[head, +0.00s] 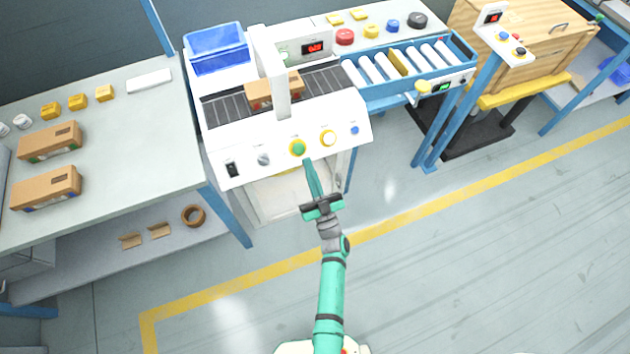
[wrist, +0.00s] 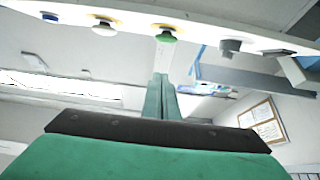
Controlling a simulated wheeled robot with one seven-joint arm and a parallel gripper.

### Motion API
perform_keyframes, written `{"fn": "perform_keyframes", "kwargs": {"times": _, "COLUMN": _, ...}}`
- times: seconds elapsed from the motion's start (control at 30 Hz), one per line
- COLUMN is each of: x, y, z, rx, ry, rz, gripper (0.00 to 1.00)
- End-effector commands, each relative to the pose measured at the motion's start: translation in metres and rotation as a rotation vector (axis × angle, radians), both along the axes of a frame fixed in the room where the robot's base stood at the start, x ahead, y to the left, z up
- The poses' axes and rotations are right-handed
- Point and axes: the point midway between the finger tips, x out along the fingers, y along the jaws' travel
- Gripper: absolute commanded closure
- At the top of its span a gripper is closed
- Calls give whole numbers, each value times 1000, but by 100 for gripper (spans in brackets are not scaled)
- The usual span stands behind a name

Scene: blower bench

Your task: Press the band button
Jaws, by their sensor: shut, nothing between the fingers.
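A white machine with a sloped front panel (head: 345,131) stands ahead. Its controls are a black switch (head: 232,170), a grey knob (head: 263,159), a green button (head: 297,148) on a yellow ring, a white button (head: 328,138) on a yellow ring and a small blue button (head: 354,130). No label naming the band button is legible. My gripper (head: 307,162) is shut and empty, its tips just below the green button in the head view. In the wrist view, the fingertips (wrist: 161,76) point towards the green button (wrist: 166,37), with a visible gap.
A cardboard box (head: 262,94) sits on the machine's dark belt (head: 225,109) under a white arch. A roller conveyor (head: 378,88) joins at right. A table (head: 130,130) with boxes stands left. More buttons (head: 345,37) line the back shelf. The floor before the machine is clear.

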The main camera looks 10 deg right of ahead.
Motion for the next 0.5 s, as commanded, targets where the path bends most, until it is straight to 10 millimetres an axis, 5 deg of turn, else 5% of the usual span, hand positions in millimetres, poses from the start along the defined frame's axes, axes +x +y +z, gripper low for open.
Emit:
{"fn": "perform_keyframes", "kwargs": {"times": 0.13, "x": 23, "y": 6, "z": 13, "rx": -1, "ry": -1, "rz": 0, "gripper": 100}}
{"fn": "perform_keyframes", "kwargs": {"times": 0.5, "x": 45, "y": 8, "z": -14, "rx": 0, "ry": 0, "rz": -6, "gripper": 100}}
